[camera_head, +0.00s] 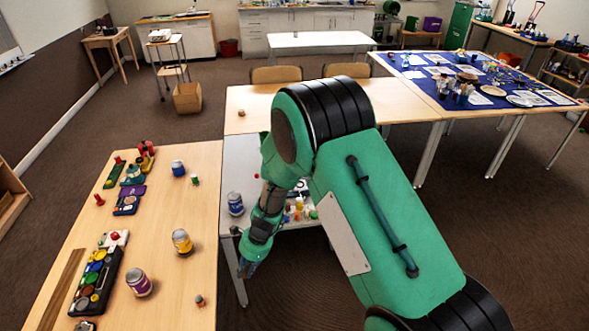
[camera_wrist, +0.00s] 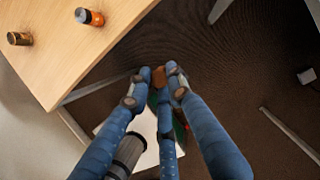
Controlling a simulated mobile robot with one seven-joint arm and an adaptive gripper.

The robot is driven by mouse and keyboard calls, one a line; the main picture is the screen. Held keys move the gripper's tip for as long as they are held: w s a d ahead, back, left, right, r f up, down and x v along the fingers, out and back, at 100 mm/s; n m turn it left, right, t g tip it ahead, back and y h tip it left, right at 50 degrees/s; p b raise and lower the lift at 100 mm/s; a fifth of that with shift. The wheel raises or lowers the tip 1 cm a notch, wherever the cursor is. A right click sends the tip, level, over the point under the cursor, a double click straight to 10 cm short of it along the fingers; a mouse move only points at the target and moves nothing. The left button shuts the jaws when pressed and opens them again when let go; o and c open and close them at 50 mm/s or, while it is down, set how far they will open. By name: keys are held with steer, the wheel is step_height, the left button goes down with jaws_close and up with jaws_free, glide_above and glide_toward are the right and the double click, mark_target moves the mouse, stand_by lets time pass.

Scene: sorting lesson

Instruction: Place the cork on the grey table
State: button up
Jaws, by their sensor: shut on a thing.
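My gripper (camera_wrist: 159,82) is shut on a small brown-orange cork (camera_wrist: 159,75), held between the fingertips in the wrist view. In the head view my gripper (camera_head: 246,268) hangs at the near edge of the grey table, right of the left wooden table; the cork cannot be made out there. The grey table (camera_head: 241,160) stands beyond my gripper, partly hidden by my arm. Part of a pale surface (camera_wrist: 146,157) shows behind the fingers in the wrist view.
A blue jar (camera_head: 236,204) and several small coloured pieces (camera_head: 300,211) stand on the grey table. The left wooden table (camera_head: 165,225) holds a yellow jar (camera_head: 182,241), a purple-labelled jar (camera_head: 138,282) and toys. Dark floor lies below my gripper.

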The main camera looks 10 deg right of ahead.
steer(key=w+d+m+t+p, duration=0.1)
steer(key=w+d+m, duration=0.3)
steer(key=d, duration=0.9)
steer(key=w+d+m+t+h+p, duration=0.1)
steer(key=w+d+m, duration=0.2)
steer(key=d, duration=1.1)
steer(key=w+d+m+t+h, duration=0.1)
steer(key=w+d+m, duration=0.3)
steer(key=d, duration=1)
steer(key=shift+w+d+m+p, duration=0.15)
steer(key=shift+w+m+p, duration=0.25)
steer(key=shift+m, duration=0.2)
steer(key=shift+r, duration=0.1)
steer(key=w+d, duration=0.1)
steer(key=w, duration=0.4)
steer(key=w+d+f, duration=0.1)
steer(key=w, duration=0.9)
steer(key=shift+w+d+f, duration=0.25)
steer(key=shift+w+d, duration=0.1)
steer(key=shift+d, duration=0.05)
steer(key=shift+f+b, duration=0.35)
steer(key=shift+f, duration=1.4)
steer(key=shift+f, duration=0.1)
